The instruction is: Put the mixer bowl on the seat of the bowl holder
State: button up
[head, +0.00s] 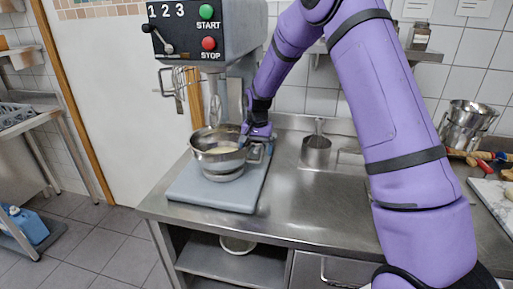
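The steel mixer bowl (202,157) holds something pale yellow. It sits upright, low over the grey base (215,194) of the mixer, beneath the mixer head (210,30). A metal foot or seat (223,174) shows just below the bowl; I cannot tell whether the two touch. The rest of the bowl holder is hard to make out behind the bowl. My gripper (246,137) is at the bowl's right rim, its dark fingers pointing left and down. They are too small here to tell whether they are shut on the rim.
More pots (466,124) and food stand at the far right. The counter's front middle is clear.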

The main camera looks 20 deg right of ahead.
jog(key=shift+r, duration=0.1)
notch_tip(320, 180, up, 7)
jog(key=shift+d+r, duration=0.1)
jog(key=shift+r, duration=0.1)
jog(key=s+r+n+t, duration=0.2)
jog(key=s+r+n, duration=0.1)
jog(key=s+r, duration=1.5)
jog(key=s+d+n+t, duration=0.1)
jog(key=s+n+t, duration=0.2)
jog(key=s, duration=2)
jog(key=shift+d+r+n, duration=0.35)
jog(key=shift+r+n, duration=0.05)
jog(key=shift+r, duration=0.05)
